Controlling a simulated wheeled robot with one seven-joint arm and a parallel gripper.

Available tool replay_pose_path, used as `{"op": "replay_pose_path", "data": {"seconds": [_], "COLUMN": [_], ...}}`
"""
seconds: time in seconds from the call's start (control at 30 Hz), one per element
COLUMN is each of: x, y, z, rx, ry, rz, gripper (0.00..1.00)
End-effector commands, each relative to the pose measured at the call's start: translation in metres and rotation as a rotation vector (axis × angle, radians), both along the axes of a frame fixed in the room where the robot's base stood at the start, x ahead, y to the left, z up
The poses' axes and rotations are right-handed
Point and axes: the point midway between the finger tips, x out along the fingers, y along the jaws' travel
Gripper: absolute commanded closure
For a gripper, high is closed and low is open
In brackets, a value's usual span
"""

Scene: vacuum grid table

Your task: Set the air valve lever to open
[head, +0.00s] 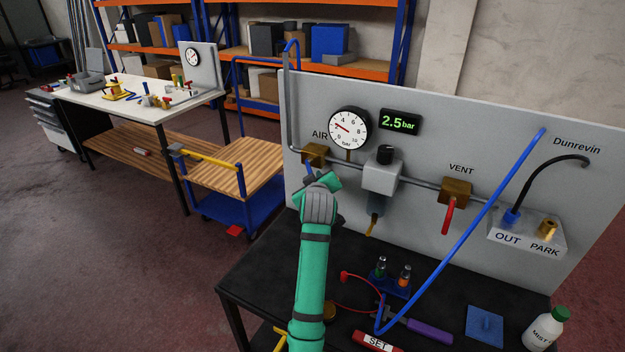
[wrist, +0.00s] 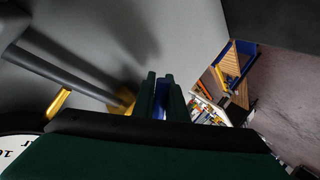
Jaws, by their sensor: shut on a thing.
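The air valve is a brass block (head: 314,153) beside the AIR label on the grey panel, at the left end of the pipe. Its blue lever (head: 308,168) shows only in part below the block; my gripper hides the rest. My green gripper (head: 315,180) is at the lever, just below the valve. In the wrist view, the two dark green fingers (wrist: 161,92) are shut on the blue lever (wrist: 160,105), with the brass valve (wrist: 126,100) just behind. The lever's exact angle is hard to tell. The digital display (head: 400,122) reads 2.5 bar.
A round gauge (head: 349,128) and a regulator (head: 382,175) sit right of my gripper. The vent valve (head: 455,192) has a red lever (head: 449,216) hanging down. A blue hose (head: 460,230) crosses the panel. A bottle (head: 545,328) and small parts lie on the black table (head: 265,262).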

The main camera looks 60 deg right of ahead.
Motion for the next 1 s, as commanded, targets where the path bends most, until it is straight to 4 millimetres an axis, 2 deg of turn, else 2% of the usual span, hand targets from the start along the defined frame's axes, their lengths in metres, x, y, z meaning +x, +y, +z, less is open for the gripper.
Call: {"op": "replay_pose_path", "data": {"seconds": [0.13,0.17,0.2,0.23,0.53,0.67,1.0], "x": [0.000,0.000,0.000,0.000,0.000,-0.004,-0.036], "y": [0.000,0.000,0.000,0.000,0.001,0.008,0.054], "z": [-0.001,-0.001,-0.001,-0.001,0.000,0.004,0.024], "rx": [0.001,0.001,0.001,0.001,0.000,-0.001,-0.002], "ry": [0.001,0.001,0.001,0.001,-0.001,-0.001,-0.001], "rz": [-0.001,-0.001,-0.001,-0.001,0.001,0.001,0.002], "gripper": [1.00,0.81,0.71,0.69,0.69,0.69,0.69]}}
